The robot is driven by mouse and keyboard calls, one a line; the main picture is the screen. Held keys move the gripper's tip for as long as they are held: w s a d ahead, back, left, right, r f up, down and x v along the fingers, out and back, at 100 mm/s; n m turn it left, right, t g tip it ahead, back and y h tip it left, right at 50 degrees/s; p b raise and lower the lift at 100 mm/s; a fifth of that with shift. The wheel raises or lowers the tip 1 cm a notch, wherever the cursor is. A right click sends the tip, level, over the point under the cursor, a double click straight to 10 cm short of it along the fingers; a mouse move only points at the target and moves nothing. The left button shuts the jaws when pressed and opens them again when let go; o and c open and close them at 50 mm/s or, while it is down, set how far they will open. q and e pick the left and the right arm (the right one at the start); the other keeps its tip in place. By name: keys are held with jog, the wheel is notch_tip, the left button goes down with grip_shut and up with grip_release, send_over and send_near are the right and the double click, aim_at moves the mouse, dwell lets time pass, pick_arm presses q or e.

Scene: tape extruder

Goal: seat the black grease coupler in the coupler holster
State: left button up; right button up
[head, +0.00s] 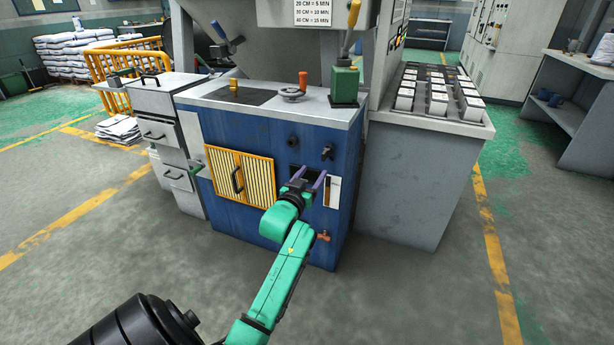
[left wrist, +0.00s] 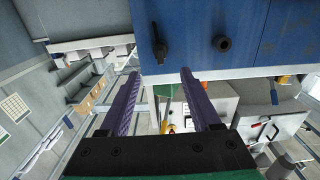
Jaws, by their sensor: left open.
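Two black fittings stick out of the blue machine front. One is a round, hollow-looking stub (head: 293,142), also in the left wrist view (left wrist: 222,43). The other is a longer black piece with a narrow end (head: 327,152), also in the left wrist view (left wrist: 160,45). I cannot tell for sure which is the grease coupler and which the holster. My left gripper (head: 309,176) is open, its purple fingers apart and empty, just below the fittings. In the left wrist view its fingertips (left wrist: 160,75) point toward the longer piece, apart from it. My right gripper is out of view.
The blue machine (head: 240,125) has a yellow slatted door (head: 240,176) left of my gripper and a copper-coloured tap (head: 323,236) below. A white gauge panel (head: 332,192) is close on the right. A grey cabinet (head: 425,185) stands further right. The floor in front is clear.

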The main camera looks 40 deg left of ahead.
pick_arm(q)
jog(key=shift+v, duration=1.75)
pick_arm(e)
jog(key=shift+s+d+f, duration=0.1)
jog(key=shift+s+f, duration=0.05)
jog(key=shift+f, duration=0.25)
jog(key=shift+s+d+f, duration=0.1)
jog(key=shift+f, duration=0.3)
